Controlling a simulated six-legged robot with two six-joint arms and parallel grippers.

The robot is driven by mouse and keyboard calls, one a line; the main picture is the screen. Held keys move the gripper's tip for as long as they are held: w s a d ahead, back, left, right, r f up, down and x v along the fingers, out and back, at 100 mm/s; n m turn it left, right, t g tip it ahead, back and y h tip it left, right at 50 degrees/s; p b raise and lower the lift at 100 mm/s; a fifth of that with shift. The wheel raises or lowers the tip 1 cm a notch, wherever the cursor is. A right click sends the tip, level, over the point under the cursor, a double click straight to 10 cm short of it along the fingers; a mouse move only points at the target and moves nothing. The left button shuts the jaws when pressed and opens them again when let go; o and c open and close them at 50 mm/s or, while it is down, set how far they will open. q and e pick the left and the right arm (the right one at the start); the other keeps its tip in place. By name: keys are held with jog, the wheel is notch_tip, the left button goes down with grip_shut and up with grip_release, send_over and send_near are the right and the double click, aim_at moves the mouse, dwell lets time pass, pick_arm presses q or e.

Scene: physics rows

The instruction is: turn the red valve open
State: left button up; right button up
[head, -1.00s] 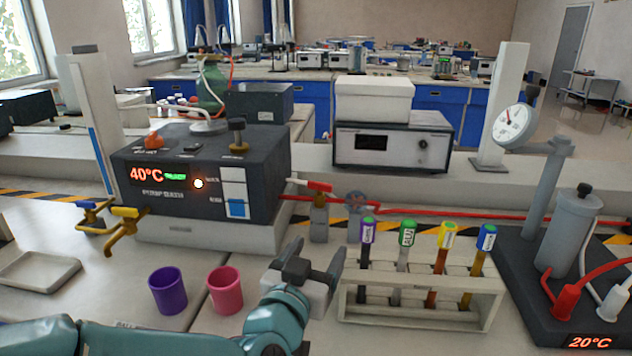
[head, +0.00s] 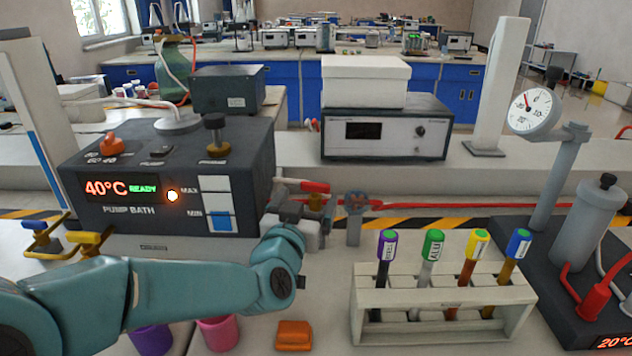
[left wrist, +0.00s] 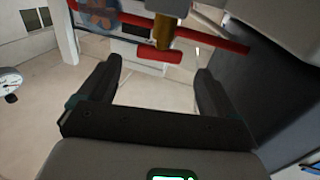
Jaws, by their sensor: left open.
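The red valve has a short red handle (head: 314,187) on a brass body (head: 315,203), on the red line just right of the pump bath. My left gripper (head: 303,208) is at the valve, partly hiding its lower part. In the left wrist view the two dark fingers of my left gripper (left wrist: 158,66) are apart, with nothing gripped between them. The red handle (left wrist: 158,54) shows just beyond the fingertips, between them, with the brass body (left wrist: 165,25) above it. Contact with the handle cannot be told. My right gripper is not in view.
The pump bath (head: 165,180) stands close left of the gripper. A rack (head: 440,312) with several capped tubes stands at the right front. A purple cup (head: 150,340), a pink cup (head: 218,335) and an orange block (head: 294,335) are at the front edge. A gauge stand (head: 560,190) is far right.

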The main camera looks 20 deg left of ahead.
aim_at(315, 188)
pick_arm(q)
jog(key=w, duration=0.7)
jog(key=shift+w, duration=0.2)
jog(key=shift+w+a+f, duration=0.1)
jog(key=shift+w, duration=0.2)
jog(key=c, duration=1)
jog(key=shift+o, duration=0.2)
jog(key=n+y+p, duration=0.1)
jog(key=p, duration=0.1)
jog(key=n+y+p, duration=0.1)
jog(key=y, duration=0.1)
jog(key=shift+r+p, duration=0.35)
jog(key=shift+a+f+n+g+y, duration=0.2)
jog(key=shift+n+g+y, duration=0.25)
jog(key=shift+y, duration=0.35)
